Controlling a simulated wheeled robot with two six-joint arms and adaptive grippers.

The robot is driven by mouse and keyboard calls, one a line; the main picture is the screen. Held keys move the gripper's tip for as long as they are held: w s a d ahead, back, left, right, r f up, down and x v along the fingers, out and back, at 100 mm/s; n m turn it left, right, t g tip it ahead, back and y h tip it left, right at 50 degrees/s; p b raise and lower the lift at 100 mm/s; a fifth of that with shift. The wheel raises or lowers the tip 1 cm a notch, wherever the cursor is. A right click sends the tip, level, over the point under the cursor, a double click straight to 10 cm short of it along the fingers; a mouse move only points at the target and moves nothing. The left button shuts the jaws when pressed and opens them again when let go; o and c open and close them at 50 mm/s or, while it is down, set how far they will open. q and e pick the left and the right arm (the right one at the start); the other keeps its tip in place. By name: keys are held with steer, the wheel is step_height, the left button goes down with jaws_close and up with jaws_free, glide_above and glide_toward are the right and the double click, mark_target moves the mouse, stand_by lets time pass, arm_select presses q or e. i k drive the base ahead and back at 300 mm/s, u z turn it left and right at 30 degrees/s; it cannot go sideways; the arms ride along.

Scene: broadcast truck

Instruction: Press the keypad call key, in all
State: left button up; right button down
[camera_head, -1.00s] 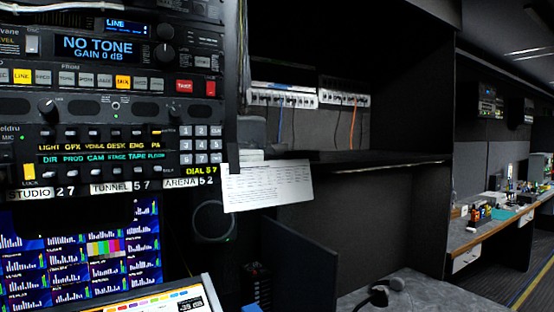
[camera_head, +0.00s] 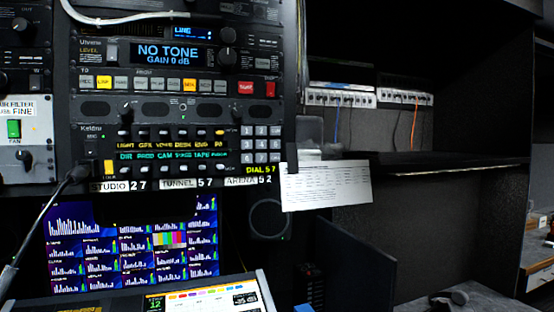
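The keypad (camera_head: 261,144) is a small block of grey keys at the right end of the intercom panel (camera_head: 104,143) in the rack. A yellow "DIAL 57" display (camera_head: 261,169) sits just below it. The panel has rows of labelled lever keys, with yellow names above and green names below. Which key is the call key is too small to tell. White labels under the panel read STUDIO 27 (camera_head: 119,186), TUNNEL 57 (camera_head: 189,183) and ARENA 52 (camera_head: 247,181). Neither of my grippers is in view.
A white printed sheet (camera_head: 326,187) hangs right of the keypad, and a dark shelf (camera_head: 430,166) runs beyond it. A multi-picture screen (camera_head: 130,245) is below the panel, above a tilted console display (camera_head: 190,298). A cable (camera_head: 45,205) plugs in at the panel's lower left.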

mark_target(275, 157)
steer(key=u, duration=2.7)
steer(key=k, duration=0.45)
steer(key=z, duration=1.45)
